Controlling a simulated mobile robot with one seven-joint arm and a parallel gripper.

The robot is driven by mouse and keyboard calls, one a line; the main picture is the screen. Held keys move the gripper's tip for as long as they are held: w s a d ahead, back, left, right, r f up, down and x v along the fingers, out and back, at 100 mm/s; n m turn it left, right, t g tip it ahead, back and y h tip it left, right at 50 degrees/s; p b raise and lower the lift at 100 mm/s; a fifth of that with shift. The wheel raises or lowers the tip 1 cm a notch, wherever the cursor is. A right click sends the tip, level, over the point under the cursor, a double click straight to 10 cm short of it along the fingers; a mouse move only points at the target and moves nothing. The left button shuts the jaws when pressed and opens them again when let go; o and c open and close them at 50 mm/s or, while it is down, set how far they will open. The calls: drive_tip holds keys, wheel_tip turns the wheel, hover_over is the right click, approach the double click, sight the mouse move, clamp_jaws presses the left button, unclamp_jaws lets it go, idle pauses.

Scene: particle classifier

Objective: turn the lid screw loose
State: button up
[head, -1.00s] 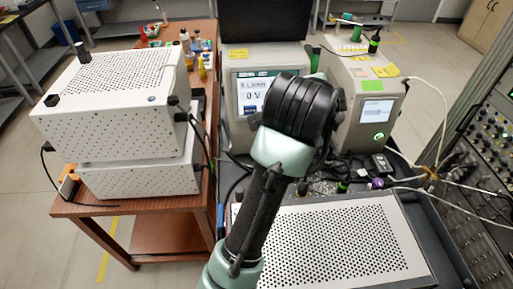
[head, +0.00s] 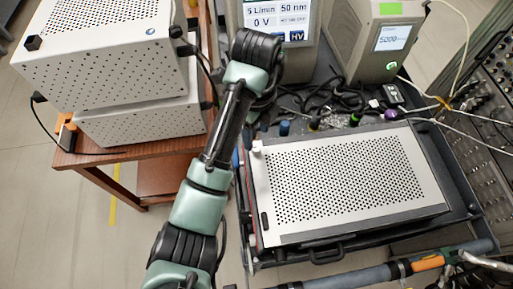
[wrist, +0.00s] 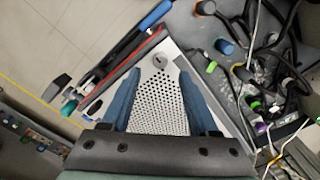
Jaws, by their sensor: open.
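The perforated light-grey lid (head: 430,190) of a low box lies flat at the centre right of the head view. A small pale round screw (head: 256,147) stands at its far left corner. In the wrist view the screw (wrist: 159,61) shows as a grey knob near the lid's narrow-looking end. My gripper (wrist: 159,72) is open with two blue fingers spread, one on each side of the screw in the picture. No contact with the screw shows, and the height of the fingertips above it is hard to tell. The fingers are not clearly seen in the head view.
Dark cables and coloured connectors (head: 313,123) crowd the far edge of the lid. Instruments with screens (head: 385,45) stand behind. White perforated boxes (head: 100,85) on a wooden cart are at left. A pipe (head: 370,277) crosses the front.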

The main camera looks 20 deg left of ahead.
sight(256, 147)
drive_tip(key=shift+f, duration=2.8)
clamp_jaws()
